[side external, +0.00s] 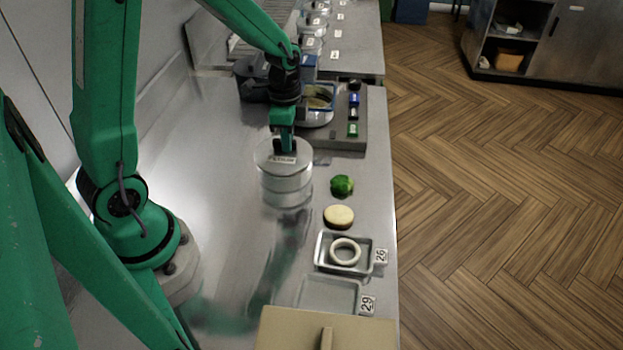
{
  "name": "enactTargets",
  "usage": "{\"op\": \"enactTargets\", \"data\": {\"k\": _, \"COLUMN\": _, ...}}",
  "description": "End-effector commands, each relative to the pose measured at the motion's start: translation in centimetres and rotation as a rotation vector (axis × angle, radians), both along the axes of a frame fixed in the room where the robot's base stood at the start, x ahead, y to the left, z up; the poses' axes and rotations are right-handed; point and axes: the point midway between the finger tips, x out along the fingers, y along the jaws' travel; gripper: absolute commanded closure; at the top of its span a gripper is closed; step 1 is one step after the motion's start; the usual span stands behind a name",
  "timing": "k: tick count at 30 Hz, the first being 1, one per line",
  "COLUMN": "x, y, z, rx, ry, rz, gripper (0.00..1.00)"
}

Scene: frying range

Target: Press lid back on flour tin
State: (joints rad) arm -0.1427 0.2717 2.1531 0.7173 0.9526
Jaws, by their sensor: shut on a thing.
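The flour tin (286,188) is a pale metal cylinder standing upright on the steel counter. Its round lid (268,163) is at the top of the tin, with a small label on it too small to read surely. My gripper (285,151) points down from above and is shut at the middle of the lid. The fingers hide the part of the lid they hold. I cannot tell whether the lid is fully seated or a little above the rim.
A green lime-like item (342,186), a round pale item (339,217) and a tray (319,254) holding a white ring (345,252) lie to the right. A control box (345,133) and pan stand behind. A beige box (290,330) is in front. Counter left of the tin is clear.

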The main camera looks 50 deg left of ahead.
Motion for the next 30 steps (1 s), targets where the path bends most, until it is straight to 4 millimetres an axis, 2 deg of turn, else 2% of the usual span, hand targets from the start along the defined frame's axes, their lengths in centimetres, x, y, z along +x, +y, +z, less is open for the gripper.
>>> {"op": "enactTargets", "data": {"k": 10, "x": 0.02, "y": 0.01, "z": -0.02, "rx": 0.000, "ry": 0.000, "rz": 0.000, "gripper": 1.00}}
{"op": "enactTargets", "data": {"k": 11, "x": 0.02, "y": 0.01, "z": -0.02, "rx": 0.000, "ry": 0.000, "rz": 0.000, "gripper": 0.82}}
{"op": "enactTargets", "data": {"k": 14, "x": 0.02, "y": 0.01, "z": -0.02, "rx": 0.000, "ry": 0.000, "rz": 0.000, "gripper": 0.63}}
{"op": "enactTargets", "data": {"k": 20, "x": 0.02, "y": 0.01, "z": -0.02, "rx": 0.000, "ry": 0.000, "rz": 0.000, "gripper": 0.61}}
{"op": "enactTargets", "data": {"k": 24, "x": 0.01, "y": 0.01, "z": -0.03, "rx": 0.000, "ry": 0.000, "rz": 0.000, "gripper": 0.39}}
{"op": "enactTargets", "data": {"k": 30, "x": 0.01, "y": 0.01, "z": -0.03, "rx": 0.000, "ry": 0.000, "rz": 0.000, "gripper": 0.39}}
